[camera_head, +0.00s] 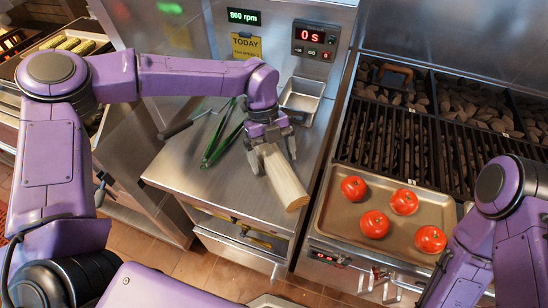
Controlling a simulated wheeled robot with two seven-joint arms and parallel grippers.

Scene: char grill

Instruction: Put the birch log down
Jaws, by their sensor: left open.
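The birch log (283,182) is a pale wooden piece at the right part of the steel counter (190,165), its near end pointing toward the counter's front right edge. My left gripper (271,150) is over the log's far end, its fingers open on either side of it. The gripper hides that far end. Whether the fingers touch the log, and whether it rests fully on the counter, I cannot tell. My right arm shows at the lower right, but its gripper is out of view.
Green-handled tongs (222,140) and a dark-handled tool (180,128) lie left of the log. A small steel pan (301,88) stands behind. To the right, a tray (340,215) holds several tomatoes before the black grill grate (400,140). Bare counter lies at the left front.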

